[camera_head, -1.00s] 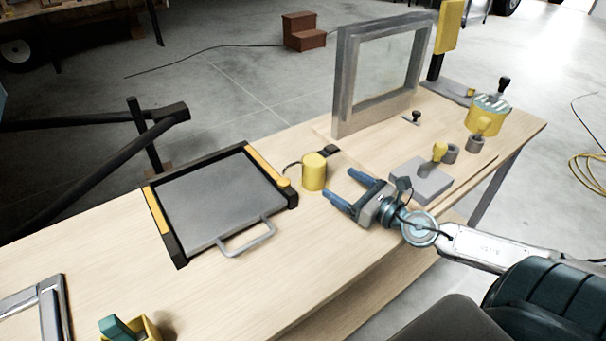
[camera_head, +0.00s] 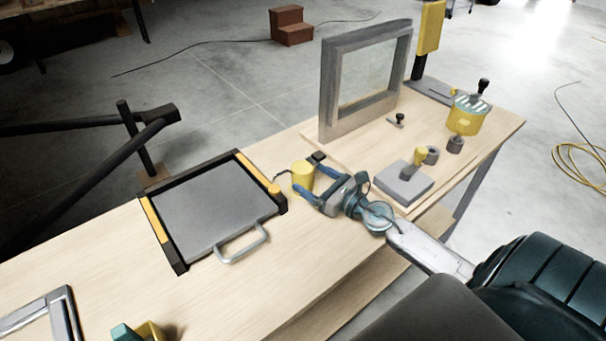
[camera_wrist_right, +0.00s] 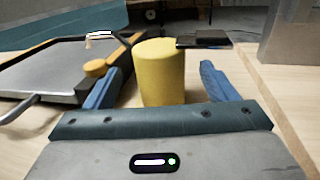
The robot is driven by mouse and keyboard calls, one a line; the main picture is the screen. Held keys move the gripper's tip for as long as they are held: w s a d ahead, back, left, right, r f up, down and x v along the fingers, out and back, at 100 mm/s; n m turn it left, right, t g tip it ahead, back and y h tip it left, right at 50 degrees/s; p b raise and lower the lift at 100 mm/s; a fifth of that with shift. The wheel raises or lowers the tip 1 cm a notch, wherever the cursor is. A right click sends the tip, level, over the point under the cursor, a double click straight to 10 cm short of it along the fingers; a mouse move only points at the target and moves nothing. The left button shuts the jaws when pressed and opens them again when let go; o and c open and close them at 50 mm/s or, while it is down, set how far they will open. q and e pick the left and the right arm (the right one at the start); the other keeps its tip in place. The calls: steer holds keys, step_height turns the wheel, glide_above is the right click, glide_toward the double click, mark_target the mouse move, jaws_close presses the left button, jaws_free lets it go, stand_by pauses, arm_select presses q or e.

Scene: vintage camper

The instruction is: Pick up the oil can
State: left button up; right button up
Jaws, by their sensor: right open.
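The oil can appears to be the yellow cylinder (camera_head: 301,176) on the wooden workbench, right of the grey tray. A thin dark curved piece shows at its left and a small black part at its right. In the right wrist view the yellow cylinder (camera_wrist_right: 160,75) stands upright between the fingers. My right gripper (camera_head: 307,178) is open, low over the bench, with one finger on each side of the cylinder. In the wrist view gaps show between the cylinder and both fingers (camera_wrist_right: 161,70).
The grey tray (camera_head: 215,205) with a handle lies close left of the cylinder. A grey window frame (camera_head: 328,95) stands behind it. A grey block with a yellow knob (camera_head: 403,183) sits to the right. The bench front between tray and arm is clear.

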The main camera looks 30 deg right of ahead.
mark_target(311, 177)
steer(key=p+x, duration=0.1)
steer(key=x, duration=0.2)
steer(key=shift+w+r, duration=0.15)
steer(key=shift+w, duration=0.15)
steer(key=shift+w+a, duration=0.25)
steer(key=shift+w, duration=0.25)
steer(key=c, duration=1.2)
